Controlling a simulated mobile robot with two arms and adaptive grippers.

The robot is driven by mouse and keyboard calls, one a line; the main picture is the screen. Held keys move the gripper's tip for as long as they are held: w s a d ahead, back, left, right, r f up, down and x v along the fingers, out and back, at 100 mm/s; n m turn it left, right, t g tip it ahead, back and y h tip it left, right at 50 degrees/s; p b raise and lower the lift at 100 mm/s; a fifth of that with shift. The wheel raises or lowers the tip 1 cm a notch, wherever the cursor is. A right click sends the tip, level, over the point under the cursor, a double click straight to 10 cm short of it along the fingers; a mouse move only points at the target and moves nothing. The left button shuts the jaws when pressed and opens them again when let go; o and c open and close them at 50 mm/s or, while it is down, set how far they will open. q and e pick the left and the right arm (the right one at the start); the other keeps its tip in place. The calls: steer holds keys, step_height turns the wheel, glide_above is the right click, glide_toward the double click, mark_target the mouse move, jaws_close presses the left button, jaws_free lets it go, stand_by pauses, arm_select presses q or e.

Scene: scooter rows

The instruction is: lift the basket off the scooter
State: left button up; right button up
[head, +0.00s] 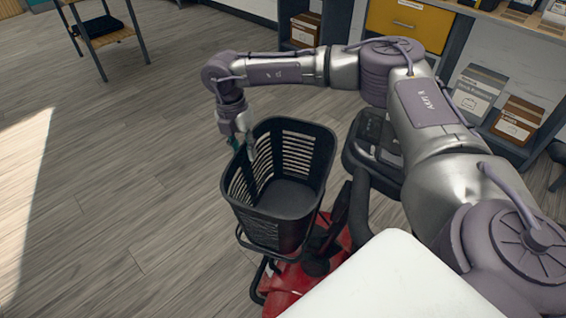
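A black basket (283,196) with slotted sides sits upright on the front of the red scooter (289,284). It looks empty inside. My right gripper (242,147) reaches over from the right and points down at the basket's upper left rim. One finger shows on the outer side of the rim and one on the inner side. I cannot tell whether the fingers press on the rim. The contact point is small and partly hidden. My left gripper is not in view.
A shelf with a yellow drawer (408,20) and several boxes stands at the back right. A small table (97,38) stands at the far left. The scooter's dark handlebar area (372,150) is right of the basket. The wooden floor (120,190) on the left is clear.

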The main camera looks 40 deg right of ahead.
mark_target(245, 164)
step_height(245, 164, down, 4)
steer(key=shift+s+f, duration=0.1)
steer(key=shift+s, duration=0.05)
steer(key=shift+a, duration=0.1)
jaws_close()
stand_by(0.3)
